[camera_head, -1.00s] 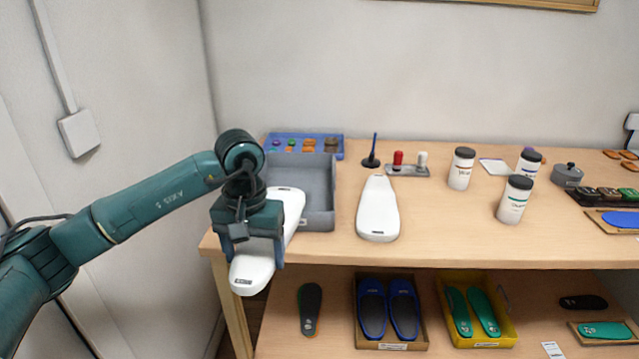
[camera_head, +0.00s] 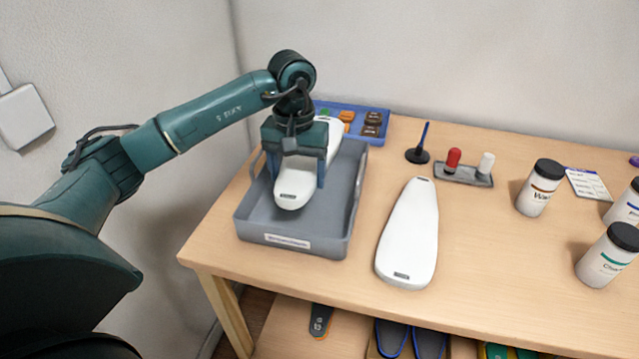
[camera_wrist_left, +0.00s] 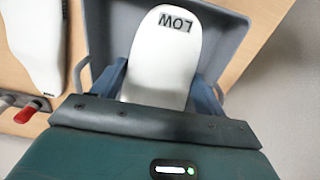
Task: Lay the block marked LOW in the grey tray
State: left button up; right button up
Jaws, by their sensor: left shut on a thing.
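The white block marked LOW (camera_head: 294,190) is in my left gripper (camera_head: 296,165), which is shut across its middle. In the left wrist view the block (camera_wrist_left: 165,50) shows its LOW label, with a gripper finger on each side. The block is over the grey tray (camera_head: 270,226), inside its rim as seen from the head. I cannot tell whether it touches the tray floor. The grey tray also shows behind the block in the left wrist view (camera_wrist_left: 225,40). My right gripper is not in view.
A second white block (camera_head: 408,235) lies on the table right of the tray. A blue tray (camera_head: 382,136) with small coloured pieces is behind. A black stand (camera_head: 417,155), a red-and-white-handled holder (camera_head: 465,175) and jars (camera_head: 540,187) stand further right. Insoles lie on the shelf below.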

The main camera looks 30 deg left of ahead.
pick_arm(q)
send_over(300, 220)
notch_tip(300, 220, down, 5)
jog(key=shift+f+p, duration=0.1)
jog(key=shift+p, duration=0.3)
jog(key=shift+f, duration=0.3)
notch_tip(300, 220, down, 4)
jog(key=shift+r+p, duration=0.15)
jog(key=shift+p, duration=0.15)
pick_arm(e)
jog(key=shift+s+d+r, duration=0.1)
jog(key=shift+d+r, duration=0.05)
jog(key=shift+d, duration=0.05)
pick_arm(q)
jog(key=shift+f, duration=0.25)
jog(key=o, duration=1.3)
jog(key=shift+r, duration=0.1)
notch_tip(300, 220, up, 12)
jog(key=shift+b, duration=0.9)
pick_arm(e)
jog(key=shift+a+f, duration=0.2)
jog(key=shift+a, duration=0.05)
